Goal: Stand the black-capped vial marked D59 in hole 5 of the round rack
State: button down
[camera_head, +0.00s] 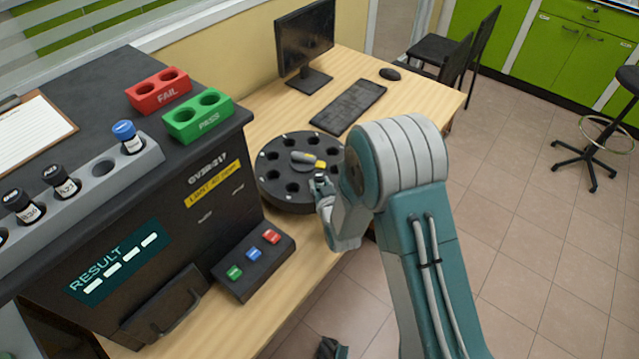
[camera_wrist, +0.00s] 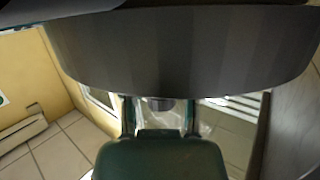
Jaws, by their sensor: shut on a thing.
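The round rack (camera_head: 274,201) is a black disc with a ring of holes on the wooden table, right of the dark analyser. Its hole numbers are too small to read. My gripper (camera_head: 321,184) is at the rack's near right edge, partly hidden by my arm. In the wrist view, my gripper (camera_wrist: 160,118) is shut on a small dark-ended thing (camera_wrist: 161,103), which looks like a vial's black cap; no label shows. The rack's dark side wall (camera_wrist: 180,60) fills the top of that view, close to the fingers. I cannot tell whether vial and rack touch.
Several vials, black-capped (camera_head: 65,180) and blue-capped (camera_head: 127,135), stand in the grey rack (camera_head: 103,185) on the analyser. Red FAIL (camera_head: 158,90) and green PASS (camera_head: 198,117) blocks sit behind. A button box (camera_head: 253,265) is left of the round rack; keyboard (camera_head: 348,106) and monitor (camera_head: 305,40) lie beyond.

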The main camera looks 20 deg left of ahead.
jog(key=shift+s+d+f, duration=0.15)
jog(key=shift+f, duration=0.3)
jog(key=shift+s+d+f, duration=0.15)
jog(key=shift+f, duration=0.3)
jog(key=shift+c, duration=1.5)
grip_release()
jog(key=shift+w+a, duration=0.1)
jog(key=shift+a+f, duration=0.1)
jog(key=v, duration=0.3)
jog(key=r+v, duration=0.1)
jog(key=v, duration=0.2)
jog(key=shift+s+d+r, duration=0.35)
jog(key=shift+r, duration=0.15)
